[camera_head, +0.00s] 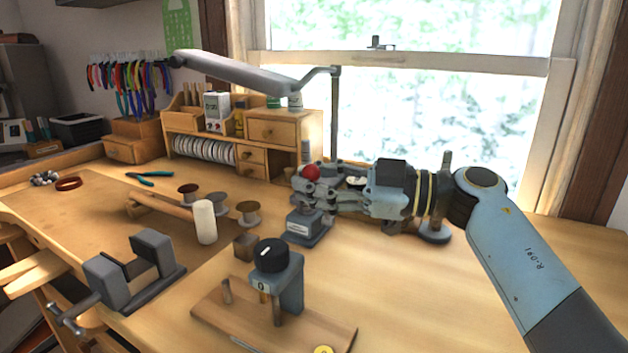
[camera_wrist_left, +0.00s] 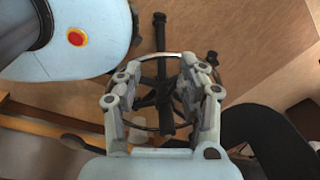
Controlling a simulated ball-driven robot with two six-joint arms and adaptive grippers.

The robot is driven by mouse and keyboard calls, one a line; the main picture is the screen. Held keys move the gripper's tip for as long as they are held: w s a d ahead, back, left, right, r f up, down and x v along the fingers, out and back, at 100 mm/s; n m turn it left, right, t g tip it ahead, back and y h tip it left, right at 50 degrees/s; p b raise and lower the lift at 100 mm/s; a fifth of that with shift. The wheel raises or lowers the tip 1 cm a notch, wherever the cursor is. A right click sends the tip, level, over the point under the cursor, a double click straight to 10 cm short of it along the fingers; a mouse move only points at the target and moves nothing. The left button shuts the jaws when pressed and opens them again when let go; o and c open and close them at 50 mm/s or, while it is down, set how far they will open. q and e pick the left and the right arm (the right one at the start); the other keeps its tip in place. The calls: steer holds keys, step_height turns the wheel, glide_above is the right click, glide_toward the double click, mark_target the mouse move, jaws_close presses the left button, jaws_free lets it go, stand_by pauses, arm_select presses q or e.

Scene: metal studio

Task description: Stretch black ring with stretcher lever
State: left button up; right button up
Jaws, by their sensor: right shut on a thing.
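The ring stretcher (camera_head: 305,227) has a grey block base with a pale label and a red ball knob (camera_head: 311,172) at its top. It stands on the bench right of the middle in the head view. My right gripper (camera_head: 318,186) reaches in from the right and is shut at the lever, just below the red knob. Its fingers hide most of the lever and the upper stretcher. I cannot make out the black ring. My left gripper (camera_wrist_left: 158,80) shows only in the left wrist view, its fingers apart and empty, above the floor.
A grey vise (camera_head: 135,272) sits at the front left. A drawer cabinet (camera_head: 285,132) is behind. The bench's right side is mostly clear.

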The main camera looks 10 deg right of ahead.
steer(key=shift+s+a+f+n+p, duration=0.1)
steer(key=shift+s+n+p, duration=0.05)
steer(key=shift+n+p, duration=0.2)
jaws_close()
steer(key=s+f+n+p, duration=0.1)
steer(key=s+a+f+n+p, duration=0.1)
steer(key=n, duration=0.1)
steer(key=f+n+h+p, duration=0.1)
steer(key=shift+s+a+f, duration=0.15)
steer(key=shift+s+a, duration=0.25)
steer(key=shift+s+a+f+n+p, duration=0.15)
steer(key=shift+f+p, duration=0.15)
steer(key=shift+f, duration=0.15)
steer(key=shift+s+a+f+n+p, duration=0.1)
steer(key=shift+f+p, duration=0.2)
steer(key=shift+f, duration=0.25)
steer(key=o, duration=0.9)
jaws_free()
steer(key=shift+s+d+r, duration=0.1)
steer(key=shift+s+r, duration=0.05)
steer(key=shift+r, duration=0.1)
steer(key=shift+o, duration=0.2)
steer(key=v, duration=1.2)
steer(key=shift+r, duration=0.15)
